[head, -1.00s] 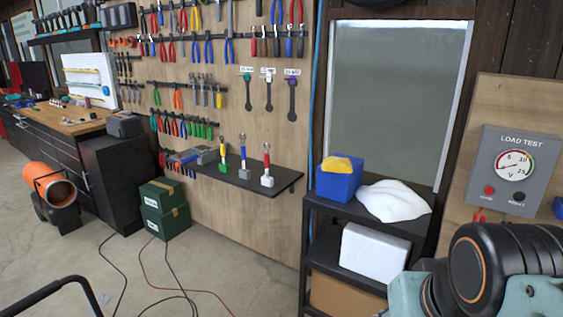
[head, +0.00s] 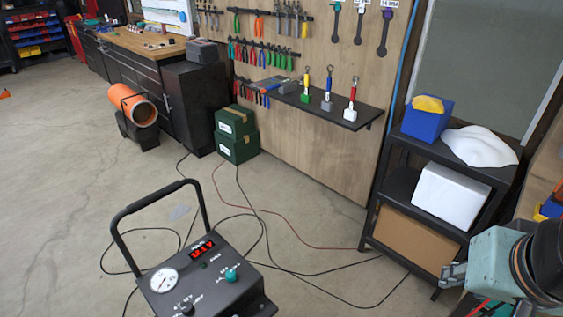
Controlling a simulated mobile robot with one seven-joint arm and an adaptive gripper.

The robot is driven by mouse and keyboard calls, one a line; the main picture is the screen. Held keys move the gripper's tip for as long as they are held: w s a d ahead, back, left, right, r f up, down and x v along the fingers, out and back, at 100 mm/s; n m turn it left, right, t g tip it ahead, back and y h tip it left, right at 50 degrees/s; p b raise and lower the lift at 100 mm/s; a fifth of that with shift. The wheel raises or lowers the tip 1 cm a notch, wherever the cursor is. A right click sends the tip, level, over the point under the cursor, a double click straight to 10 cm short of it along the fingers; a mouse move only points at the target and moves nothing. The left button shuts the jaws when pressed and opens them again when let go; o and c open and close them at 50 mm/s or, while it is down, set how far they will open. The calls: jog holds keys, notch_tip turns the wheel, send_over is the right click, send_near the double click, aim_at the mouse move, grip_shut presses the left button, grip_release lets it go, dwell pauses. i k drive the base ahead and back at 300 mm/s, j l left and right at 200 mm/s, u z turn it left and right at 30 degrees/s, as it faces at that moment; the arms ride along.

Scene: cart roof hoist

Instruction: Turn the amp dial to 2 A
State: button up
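A black charger-like box (head: 205,285) with a tall tube handle stands at the bottom of the head view. My gripper (head: 453,274) seems to be the small grey metal part at the end of my teal arm at lower right, well apart from the box. Its opening is unclear.
A black shelf rack (head: 470,215) with a blue bin (head: 426,118) and a white box (head: 450,196) stands at right, near my arm. Black and red cables lie on the floor behind the box. Green boxes (head: 237,148) and an orange heater (head: 138,105) stand farther back. The left floor is open.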

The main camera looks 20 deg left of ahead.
aim_at(230, 274)
jog(key=k+j+z, duration=0.35)
jog(key=k+j, duration=0.7)
jog(key=k+j+z, duration=0.1)
jog(key=j, duration=0.25)
jog(key=k+j+z, duration=0.1)
jog(key=k+j, duration=0.2)
jog(key=k+j+z, duration=0.1)
jog(key=j, duration=0.25)
jog(key=k+j+z, duration=0.1)
jog(key=j, duration=0.25)
jog(key=j+z, duration=0.1)
jog(key=j, duration=0.4)
jog(key=k+j+z, duration=0.1)
jog(key=j, duration=0.4)
jog(key=k+j+z, duration=0.1)
jog(key=j, duration=0.4)
jog(key=j+z, duration=0.1)
jog(key=j, duration=0.65)
jog(key=i+j, duration=0.15)
jog(key=j, duration=0.25)
jog(key=i+j, duration=0.15)
jog(key=j, duration=0.2)
jog(key=z, duration=0.05)
